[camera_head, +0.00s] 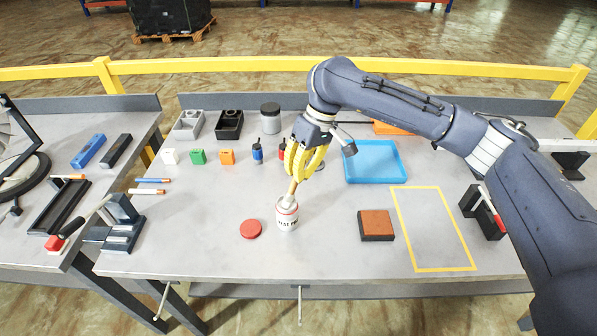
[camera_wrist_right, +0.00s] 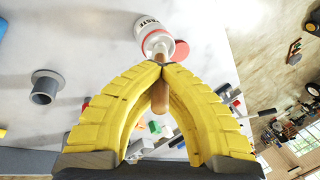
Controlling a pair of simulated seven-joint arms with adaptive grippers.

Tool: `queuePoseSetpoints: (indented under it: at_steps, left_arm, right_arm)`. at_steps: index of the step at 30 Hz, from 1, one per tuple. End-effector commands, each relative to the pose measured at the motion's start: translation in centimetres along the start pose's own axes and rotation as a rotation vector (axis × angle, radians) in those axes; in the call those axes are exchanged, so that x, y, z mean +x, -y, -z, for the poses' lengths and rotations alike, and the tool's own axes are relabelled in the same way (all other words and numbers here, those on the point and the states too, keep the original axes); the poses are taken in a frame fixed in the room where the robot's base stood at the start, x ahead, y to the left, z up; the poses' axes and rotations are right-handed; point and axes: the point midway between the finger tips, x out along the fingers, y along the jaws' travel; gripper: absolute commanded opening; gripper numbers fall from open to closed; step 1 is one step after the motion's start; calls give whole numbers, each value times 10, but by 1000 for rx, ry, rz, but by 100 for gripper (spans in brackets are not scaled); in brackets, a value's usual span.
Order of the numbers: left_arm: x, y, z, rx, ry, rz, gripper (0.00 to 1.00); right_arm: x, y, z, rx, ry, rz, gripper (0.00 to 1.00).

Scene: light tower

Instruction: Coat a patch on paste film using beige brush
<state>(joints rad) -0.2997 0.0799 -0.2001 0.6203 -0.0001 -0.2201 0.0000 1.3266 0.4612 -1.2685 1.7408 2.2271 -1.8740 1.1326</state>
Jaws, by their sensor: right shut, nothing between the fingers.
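A white paste jar (camera_head: 287,215) with a red band stands open on the grey table. It also shows in the right wrist view (camera_wrist_right: 154,26). The beige brush (camera_head: 293,187) stands tilted in the jar; its bristle end is hidden inside. Its handle also shows in the right wrist view (camera_wrist_right: 158,126), between the yellow fingers. My right gripper (camera_head: 297,177) is above the jar with its fingertips together at the handle; I cannot tell how they touch it. No separate paste film is clear to me; a yellow-outlined rectangle (camera_head: 471,269) is on the table. My left gripper is out of view.
A red lid (camera_head: 251,229) lies left of the jar. A brown-topped block (camera_head: 376,223) sits between the jar and the outline. A blue tray (camera_head: 376,181) and several small bottles and blocks are farther back.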

Motion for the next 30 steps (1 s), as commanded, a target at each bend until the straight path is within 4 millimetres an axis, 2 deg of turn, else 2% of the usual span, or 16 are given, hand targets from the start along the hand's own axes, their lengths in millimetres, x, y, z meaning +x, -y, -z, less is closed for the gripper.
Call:
queuePoseSetpoints:
  at_steps: [30]
  left_arm:
    - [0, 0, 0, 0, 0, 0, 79]
  right_arm:
    - [-61, 21, 6, 0, -2, -1, 0]
